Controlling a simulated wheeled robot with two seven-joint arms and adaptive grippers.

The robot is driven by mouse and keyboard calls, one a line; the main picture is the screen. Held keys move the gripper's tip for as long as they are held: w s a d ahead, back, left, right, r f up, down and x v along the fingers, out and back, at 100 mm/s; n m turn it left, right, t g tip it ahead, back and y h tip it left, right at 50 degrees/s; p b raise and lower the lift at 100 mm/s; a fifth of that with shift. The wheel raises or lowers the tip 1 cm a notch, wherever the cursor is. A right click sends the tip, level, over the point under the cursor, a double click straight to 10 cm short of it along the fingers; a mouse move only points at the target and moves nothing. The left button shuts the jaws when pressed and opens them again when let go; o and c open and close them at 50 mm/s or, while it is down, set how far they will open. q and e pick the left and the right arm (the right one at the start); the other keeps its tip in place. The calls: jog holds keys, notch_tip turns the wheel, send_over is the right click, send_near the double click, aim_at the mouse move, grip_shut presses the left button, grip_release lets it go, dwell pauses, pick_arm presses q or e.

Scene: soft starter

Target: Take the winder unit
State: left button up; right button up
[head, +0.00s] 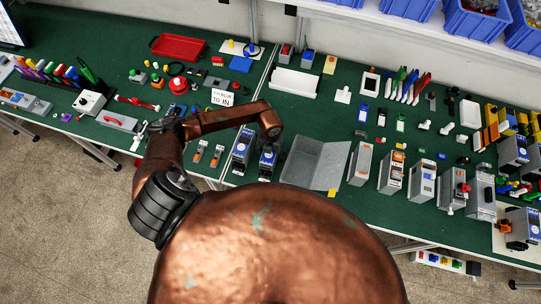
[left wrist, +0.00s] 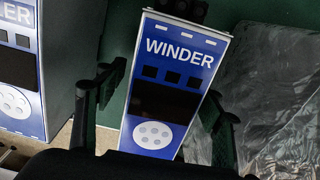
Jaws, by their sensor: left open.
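The winder unit (left wrist: 172,75) is a blue-and-white fronted box lettered "WINDER", with dark square keys, a black panel and a round dotted grille. In the left wrist view it stands in the middle, leaning in the picture. My left gripper (left wrist: 160,108) is open, with one finger on each side of the unit; I cannot tell if either touches it. In the head view the winder unit (head: 267,163) stands near the front edge of the green table, just below my left gripper, which partly hides it. My right gripper is not in view.
A similar blue-fronted unit (left wrist: 18,70), its lettering ending in "LER", stands close on the left. A grey, clear-looking sheet or tray (head: 315,163) lies close on the right. Several grey boxes (head: 392,170) stand farther right. A red tray (head: 178,47) is at the back.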

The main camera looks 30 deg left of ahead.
pick_arm(q)
jog(key=shift+f+b, duration=0.25)
jog(key=shift+b, duration=0.05)
dwell(0.5)
jog(key=shift+c, duration=0.6)
grip_shut()
dwell(0.3)
